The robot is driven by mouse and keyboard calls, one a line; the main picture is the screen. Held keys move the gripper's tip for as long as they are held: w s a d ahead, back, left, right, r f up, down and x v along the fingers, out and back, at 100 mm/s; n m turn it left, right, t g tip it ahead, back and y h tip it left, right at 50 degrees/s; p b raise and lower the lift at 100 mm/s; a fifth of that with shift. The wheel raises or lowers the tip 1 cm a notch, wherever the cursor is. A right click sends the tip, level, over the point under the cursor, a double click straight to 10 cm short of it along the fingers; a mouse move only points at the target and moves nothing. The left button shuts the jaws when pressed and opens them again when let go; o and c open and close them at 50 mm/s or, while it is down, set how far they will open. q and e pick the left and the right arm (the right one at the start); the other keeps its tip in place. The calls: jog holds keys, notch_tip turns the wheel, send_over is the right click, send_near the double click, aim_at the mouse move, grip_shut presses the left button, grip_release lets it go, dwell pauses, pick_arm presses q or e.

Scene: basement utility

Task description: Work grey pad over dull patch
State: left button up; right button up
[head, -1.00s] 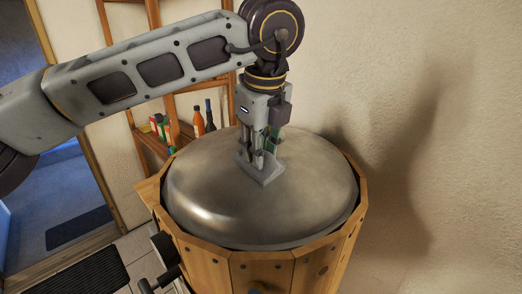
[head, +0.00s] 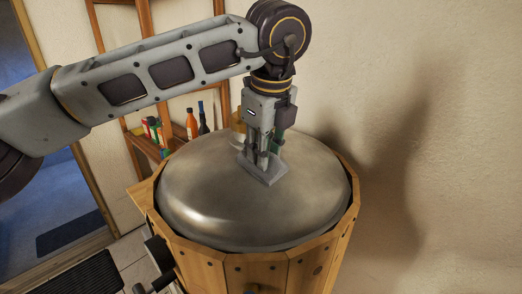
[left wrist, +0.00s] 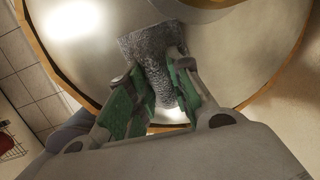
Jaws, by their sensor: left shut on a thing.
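The grey pad (head: 264,172) is a flat rectangular block under my left gripper (head: 262,155), on the top of a domed metal lid (head: 215,200). My left gripper points down and is shut on the pad; in the left wrist view its green-lined fingers (left wrist: 155,98) close around the rough grey pad (left wrist: 150,48). The pad appears to rest on the metal, right of the lid's middle. The lid has cloudy, duller areas and a brighter sheen at its lower left; I cannot tell the exact bounds of the dull patch. The metal under the pad is hidden. My right gripper is not in view.
The lid sits within a wooden slatted tub (head: 260,272) with a raised rim. A wooden shelf with several bottles (head: 192,123) stands behind it. A plaster wall (head: 440,110) is close on the right. A dark mat (head: 85,278) lies on the floor at lower left.

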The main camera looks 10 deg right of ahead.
aim_at(285, 163)
pick_arm(q)
jog(key=shift+f, duration=0.1)
jog(key=shift+a+b, duration=0.2)
jog(key=shift+b, duration=0.1)
jog(key=shift+a, duration=0.4)
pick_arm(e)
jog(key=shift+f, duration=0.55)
pick_arm(q)
jog(key=shift+d, duration=0.1)
jog(key=shift+d+p, duration=0.3)
jog(key=shift+d, duration=1.3)
jog(key=shift+w+d+p, duration=0.1)
jog(key=shift+d+p, duration=0.25)
jog(key=shift+d, duration=0.8)
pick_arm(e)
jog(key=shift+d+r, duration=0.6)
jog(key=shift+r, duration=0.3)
pick_arm(q)
jog(key=shift+d, duration=0.1)
